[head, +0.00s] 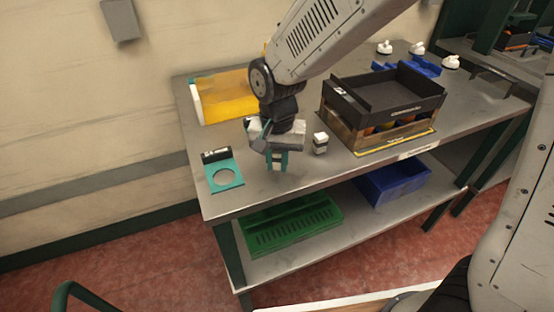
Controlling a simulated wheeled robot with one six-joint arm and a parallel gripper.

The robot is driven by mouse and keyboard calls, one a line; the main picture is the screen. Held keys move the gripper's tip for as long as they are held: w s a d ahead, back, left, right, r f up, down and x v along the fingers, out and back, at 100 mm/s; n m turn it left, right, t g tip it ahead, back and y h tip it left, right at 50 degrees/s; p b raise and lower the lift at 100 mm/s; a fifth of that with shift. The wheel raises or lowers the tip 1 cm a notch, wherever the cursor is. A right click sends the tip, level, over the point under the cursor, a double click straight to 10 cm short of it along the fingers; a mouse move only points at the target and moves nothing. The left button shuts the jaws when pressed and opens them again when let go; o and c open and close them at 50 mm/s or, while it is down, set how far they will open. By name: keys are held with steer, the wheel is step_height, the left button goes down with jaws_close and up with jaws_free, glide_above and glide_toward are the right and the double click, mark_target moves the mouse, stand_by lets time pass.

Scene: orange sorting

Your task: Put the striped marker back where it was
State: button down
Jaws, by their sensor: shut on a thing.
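My gripper (277,162) is low over the near left part of the steel table, fingers pointing down. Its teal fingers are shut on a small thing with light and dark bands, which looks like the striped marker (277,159). The fingers hide most of it, and I cannot tell whether it touches the tabletop. A small block with white and dark bands (320,143) stands upright on the table, just right of the gripper and apart from it. A teal plate with a round ring (223,175) and a black-and-white label lies to the left.
A black tray (385,94) sits on a crate of fruit (352,137) to the right. A yellow-orange bin (222,95) is at the back left. White-topped items (417,48) stand at the far end. Green (292,226) and blue (392,184) crates are on the lower shelf.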

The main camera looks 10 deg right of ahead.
steer(key=shift+f, duration=0.6)
stand_by(0.5)
steer(key=c, duration=0.8)
jaws_free()
steer(key=shift+c, duration=0.2)
steer(key=shift+r, duration=0.1)
steer(key=shift+r, duration=3.95)
